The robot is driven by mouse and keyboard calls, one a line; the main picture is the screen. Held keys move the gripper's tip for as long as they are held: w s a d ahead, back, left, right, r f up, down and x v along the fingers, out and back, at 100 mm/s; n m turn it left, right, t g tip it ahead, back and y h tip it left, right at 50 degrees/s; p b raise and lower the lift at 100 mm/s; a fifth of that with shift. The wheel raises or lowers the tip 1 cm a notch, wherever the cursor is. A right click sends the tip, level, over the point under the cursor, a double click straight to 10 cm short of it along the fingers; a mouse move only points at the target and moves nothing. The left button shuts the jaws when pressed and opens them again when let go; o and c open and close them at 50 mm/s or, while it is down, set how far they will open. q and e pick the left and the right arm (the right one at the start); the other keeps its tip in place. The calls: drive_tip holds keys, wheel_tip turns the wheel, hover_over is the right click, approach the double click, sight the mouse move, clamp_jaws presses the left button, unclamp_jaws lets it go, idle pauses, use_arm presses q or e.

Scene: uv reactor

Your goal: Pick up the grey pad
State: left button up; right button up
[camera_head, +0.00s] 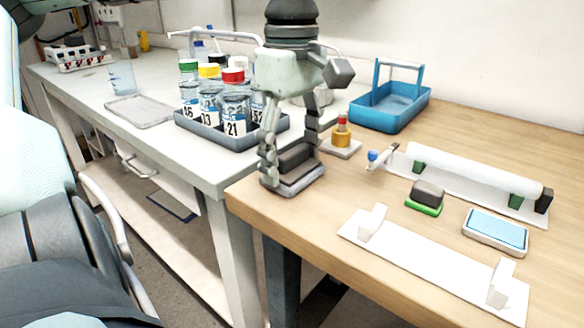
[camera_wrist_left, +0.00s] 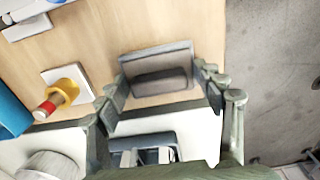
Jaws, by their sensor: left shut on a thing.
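The grey pad (camera_head: 296,157) is a dark grey block sitting on a flat lighter grey base (camera_head: 297,188) at the near left corner of the wooden table. My left gripper (camera_head: 293,165) points down from above with its fingers on either side of the pad, shut on it. In the left wrist view the pad (camera_wrist_left: 160,78) lies between the two fingers, in front of its grey base (camera_wrist_left: 155,58). I cannot tell whether the pad is clear of its base. My right gripper is not in view.
Beside the pad is a small stand with an orange and red piece (camera_head: 341,138). A grey block on a green base (camera_head: 427,195), a blue pad in a tray (camera_head: 497,232), a white rack (camera_head: 430,268) and a blue carrier (camera_head: 390,105) stand to the right. A bottle tray (camera_head: 230,135) is left.

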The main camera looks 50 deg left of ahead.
sight(292, 151)
use_arm(q)
drive_tip(key=shift+s+f, duration=0.1)
drive_tip(key=shift+f, duration=0.25)
drive_tip(key=shift+c, duration=0.6)
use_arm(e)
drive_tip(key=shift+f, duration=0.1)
use_arm(q)
drive_tip(key=shift+r, duration=0.55)
wheel_tip(292, 151, up, 3)
drive_tip(key=shift+r, duration=0.1)
drive_tip(key=s+r, duration=0.2)
drive_tip(key=s, duration=0.1)
drive_tip(key=s+a+r, duration=0.1)
drive_tip(key=s+r, duration=0.1)
drive_tip(key=s, duration=0.2)
drive_tip(key=s+a+r+b, duration=0.1)
drive_tip(key=s+r, duration=0.2)
drive_tip(key=s, duration=0.1)
drive_tip(key=shift+s+a, duration=0.1)
drive_tip(key=shift+a, duration=0.1)
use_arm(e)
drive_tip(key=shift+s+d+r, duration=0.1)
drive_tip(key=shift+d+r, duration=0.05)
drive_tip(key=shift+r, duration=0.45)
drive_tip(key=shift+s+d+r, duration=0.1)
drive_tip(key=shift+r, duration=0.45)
